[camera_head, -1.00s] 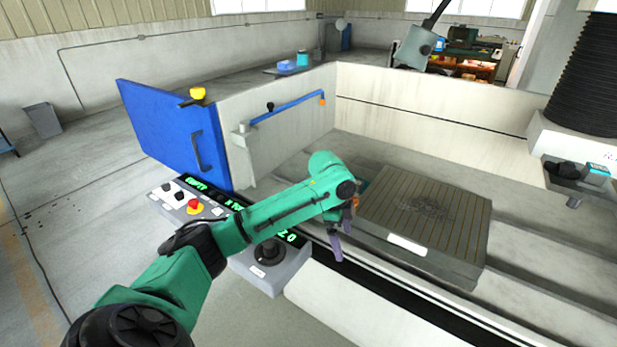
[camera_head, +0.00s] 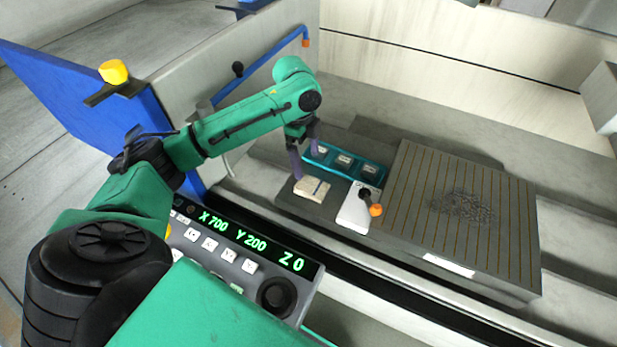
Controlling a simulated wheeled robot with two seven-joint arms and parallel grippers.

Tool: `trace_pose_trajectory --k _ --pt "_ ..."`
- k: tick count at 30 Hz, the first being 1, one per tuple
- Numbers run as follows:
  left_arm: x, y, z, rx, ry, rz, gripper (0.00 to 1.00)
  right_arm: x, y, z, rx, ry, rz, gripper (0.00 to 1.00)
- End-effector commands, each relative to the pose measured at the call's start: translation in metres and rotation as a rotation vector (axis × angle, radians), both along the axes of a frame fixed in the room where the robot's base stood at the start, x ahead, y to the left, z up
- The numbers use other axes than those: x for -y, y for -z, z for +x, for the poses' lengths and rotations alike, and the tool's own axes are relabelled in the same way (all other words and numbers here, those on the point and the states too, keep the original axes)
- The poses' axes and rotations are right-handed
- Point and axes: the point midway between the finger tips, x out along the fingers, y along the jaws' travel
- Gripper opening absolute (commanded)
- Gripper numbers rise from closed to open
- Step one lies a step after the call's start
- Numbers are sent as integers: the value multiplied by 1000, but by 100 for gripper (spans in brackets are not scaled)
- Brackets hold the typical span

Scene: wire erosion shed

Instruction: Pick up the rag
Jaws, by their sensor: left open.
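The rag appears to be the small folded cream cloth (camera_head: 312,190) with a dark stripe, lying flat on the dark plate left of the slotted table. My left gripper (camera_head: 306,166) hangs over its back left side with purple fingers pointing down. The fingers are apart and nothing shows between them. One fingertip is close to the cloth's back left corner; I cannot tell whether it touches. My right gripper is not in view.
A white block with an orange knob (camera_head: 376,210) stands right of the cloth. Behind is a teal tray (camera_head: 378,178) with several small pieces. The slotted table (camera_head: 415,200) bears a dark pile of shavings. A control panel (camera_head: 245,238) is in front; the blue door (camera_head: 90,115) stands left.

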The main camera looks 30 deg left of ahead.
Motion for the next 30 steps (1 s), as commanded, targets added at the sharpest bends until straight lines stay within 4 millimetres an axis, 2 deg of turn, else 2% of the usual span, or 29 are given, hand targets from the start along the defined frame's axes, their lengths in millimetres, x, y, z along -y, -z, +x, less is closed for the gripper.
trace_pose_trajectory --k 3,6,11,15,18,23,29,30 --pt "3 28 -1 -4 -2 1 100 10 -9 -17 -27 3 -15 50" --pt "5 45 0 -2 -2 0 100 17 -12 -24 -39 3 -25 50" --pt "9 66 1 -4 -2 1 100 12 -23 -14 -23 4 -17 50" --pt "13 94 2 -2 -1 1 100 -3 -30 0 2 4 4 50" --pt "13 103 2 0 0 1 100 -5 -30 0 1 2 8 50" --pt "13 104 3 1 0 1 100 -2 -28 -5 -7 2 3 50" --pt "13 104 3 1 0 2 27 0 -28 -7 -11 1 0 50" --pt "13 104 3 1 0 2 20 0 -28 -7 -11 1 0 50"
